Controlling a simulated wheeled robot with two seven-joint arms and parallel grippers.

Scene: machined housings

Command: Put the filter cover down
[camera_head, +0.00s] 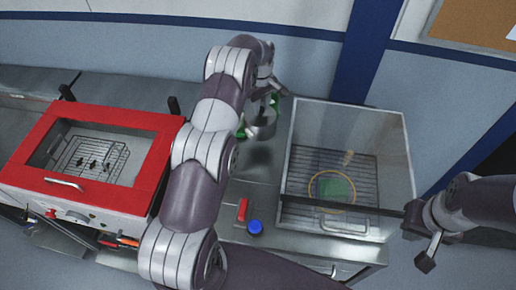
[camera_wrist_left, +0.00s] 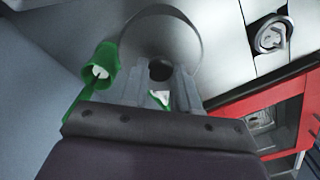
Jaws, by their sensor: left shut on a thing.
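The filter cover looks like a grey round part; in the left wrist view the cover (camera_wrist_left: 160,35) lies just beyond my fingers, with a dark round hole near the fingertips. My left gripper (camera_wrist_left: 160,85) is shut on it. In the head view the grey cover (camera_head: 264,128) shows near the back of the bench, beside my left forearm, which partly hides the left gripper (camera_head: 268,108). Whether the cover touches the bench is not clear. My right gripper (camera_head: 428,252) is at the far right, away from the cover; its finger opening cannot be made out.
Green parts (camera_head: 242,132) stand close to the cover; one green cup (camera_wrist_left: 101,68) is left of my fingers. A red-framed box (camera_head: 150,122) is at left. A clear-lidded box (camera_head: 392,150) holds a rack at right. A blue cap (camera_head: 255,227) and red piece (camera_head: 242,210) lie in front.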

